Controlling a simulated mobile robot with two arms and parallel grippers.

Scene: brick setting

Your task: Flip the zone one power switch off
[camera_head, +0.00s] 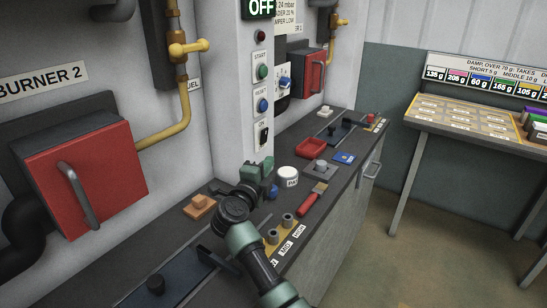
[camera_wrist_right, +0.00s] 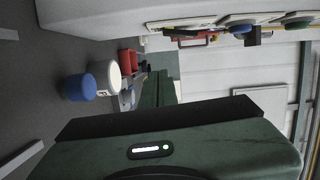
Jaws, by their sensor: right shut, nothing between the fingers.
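A white column (camera_head: 233,95) carries a stack of controls under a display reading OFF. The lowest control is a small black switch (camera_head: 263,134) with an ON label beside it; no zone name is readable. My right gripper (camera_head: 268,168) is shut and empty, just below this switch and apart from it, above the counter. In the right wrist view, my gripper's green body fills the lower part, and the column's controls show edge-on at the upper right, including a black piece (camera_wrist_right: 253,37). My left gripper is not in view.
Above the switch are a blue RESET button (camera_head: 263,105) and a green START button (camera_head: 263,72). The counter holds a white jar (camera_head: 288,176), a red-handled brush (camera_head: 308,204), a wooden block (camera_head: 199,207) and a red tray (camera_head: 310,148). A red burner door (camera_head: 85,175) stands left.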

